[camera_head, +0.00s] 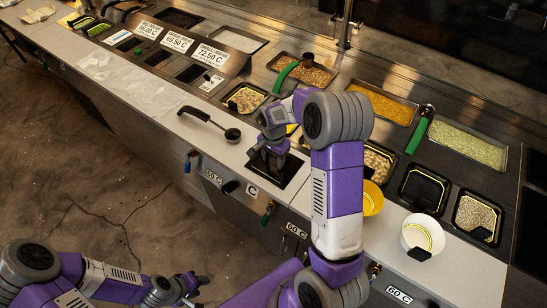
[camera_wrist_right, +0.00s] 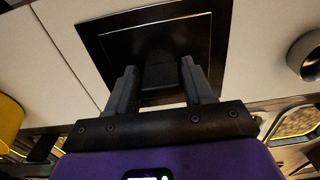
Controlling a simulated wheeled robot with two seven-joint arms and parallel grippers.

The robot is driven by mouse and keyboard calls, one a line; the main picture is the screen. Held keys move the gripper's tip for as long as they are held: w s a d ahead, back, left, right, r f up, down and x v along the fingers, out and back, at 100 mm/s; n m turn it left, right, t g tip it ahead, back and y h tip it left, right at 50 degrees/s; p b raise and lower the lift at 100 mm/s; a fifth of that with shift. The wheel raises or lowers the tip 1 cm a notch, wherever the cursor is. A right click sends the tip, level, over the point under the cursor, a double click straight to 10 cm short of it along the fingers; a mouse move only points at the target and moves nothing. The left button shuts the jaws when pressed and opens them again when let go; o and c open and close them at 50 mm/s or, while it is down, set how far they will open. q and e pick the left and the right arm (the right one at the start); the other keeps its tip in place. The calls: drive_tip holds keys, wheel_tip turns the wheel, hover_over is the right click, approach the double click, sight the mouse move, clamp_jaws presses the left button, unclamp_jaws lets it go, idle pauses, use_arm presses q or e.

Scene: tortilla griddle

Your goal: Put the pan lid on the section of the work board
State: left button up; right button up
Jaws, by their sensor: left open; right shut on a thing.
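The pan lid (camera_wrist_right: 105,45) is a flat black square plate with a thinner inner outline, seen below my right gripper (camera_wrist_right: 158,80) in the right wrist view. Its dark handle (camera_wrist_right: 157,70) is between the two fingers, which are shut on it. In the head view the lid (camera_head: 292,172) is at the pale work board (camera_head: 325,190), partly hidden by my right gripper (camera_head: 266,161). I cannot tell whether it touches the board. My left gripper (camera_head: 190,286) is open and empty at the lower left, over the floor, away from the board.
A black ladle (camera_head: 231,134) lies on the board left of the lid. A yellow bowl (camera_head: 372,198) and a white bowl (camera_head: 422,232) stand to the right. Several food trays, including one of yellow food (camera_head: 384,103), line the back. The board's left part (camera_head: 130,82) is mostly clear.

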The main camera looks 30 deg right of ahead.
drive_tip(key=o, duration=1.1)
drive_tip(key=shift+f, duration=0.1)
drive_tip(key=shift+w+r, duration=0.1)
drive_tip(key=shift+r, duration=0.35)
wheel_tip(320, 180, up, 12)
drive_tip(key=shift+f+p, duration=0.25)
drive_tip(key=shift+p, duration=0.55)
